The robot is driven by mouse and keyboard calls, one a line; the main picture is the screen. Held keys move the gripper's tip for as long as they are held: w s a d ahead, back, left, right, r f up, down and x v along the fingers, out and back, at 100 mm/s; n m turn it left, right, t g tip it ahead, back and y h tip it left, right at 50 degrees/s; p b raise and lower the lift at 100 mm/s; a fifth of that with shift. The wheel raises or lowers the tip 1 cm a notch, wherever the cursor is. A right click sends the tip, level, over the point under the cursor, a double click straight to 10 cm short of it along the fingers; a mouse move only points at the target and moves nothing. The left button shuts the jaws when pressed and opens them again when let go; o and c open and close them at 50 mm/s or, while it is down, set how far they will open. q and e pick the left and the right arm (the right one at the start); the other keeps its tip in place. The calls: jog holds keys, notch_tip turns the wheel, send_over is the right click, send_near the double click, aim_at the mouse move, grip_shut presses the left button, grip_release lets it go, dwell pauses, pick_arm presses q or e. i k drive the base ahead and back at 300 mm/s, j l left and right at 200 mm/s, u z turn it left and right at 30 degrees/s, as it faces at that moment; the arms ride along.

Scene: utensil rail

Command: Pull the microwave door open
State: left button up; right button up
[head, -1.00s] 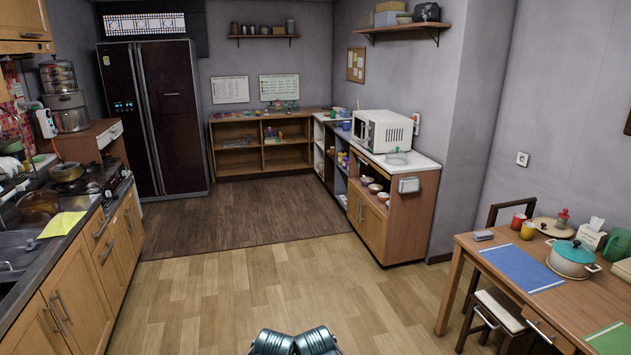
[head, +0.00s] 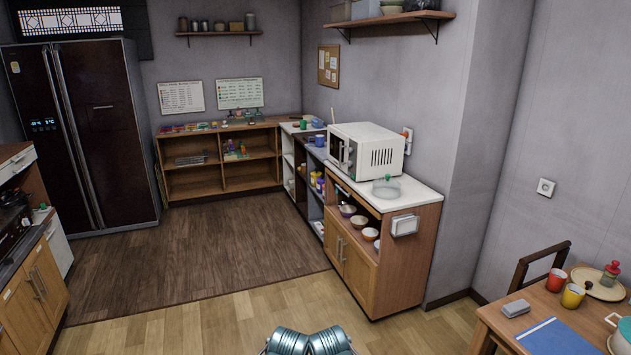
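The white microwave (head: 370,150) stands on the white counter top of a wooden cabinet, right of centre in the head view. Its dark-windowed door (head: 341,152) faces left toward the aisle and looks shut. I see it at a steep angle. My arms show only as metal links at the bottom edge. Neither gripper is in view, and the microwave is well ahead, out of contact with them.
A clear glass bowl (head: 386,188) sits on the counter in front of the microwave. The dining table (head: 560,318) with cups and a chair (head: 541,266) stand at lower right. The wooden floor (head: 215,330) ahead is clear. Kitchen cabinets (head: 35,298) line the left.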

aim_at(334, 146)
jog(key=i, duration=3.95)
